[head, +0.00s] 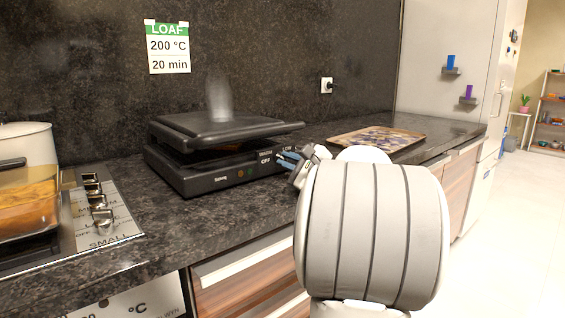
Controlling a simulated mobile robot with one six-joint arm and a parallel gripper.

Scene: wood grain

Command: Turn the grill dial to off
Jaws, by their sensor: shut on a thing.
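The black grill (214,176) stands on the dark stone counter with its lid lowered but a gap at the front. Faint steam rises above the lid. White lettering on its front right reads OFF, with other labels close by partly covered. My gripper (285,159) is at the front right corner of the grill, its bluish fingers pointing left at the labels. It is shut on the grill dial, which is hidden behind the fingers. I cannot tell which label the dial points to.
A baking tray (402,133) lies on the counter at the right. A glass pot (27,190) with orange food sits on the stove at the left, beside metal stove knobs (98,203). A LOAF recipe note (168,47) hangs on the wall. My arm covers the counter front.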

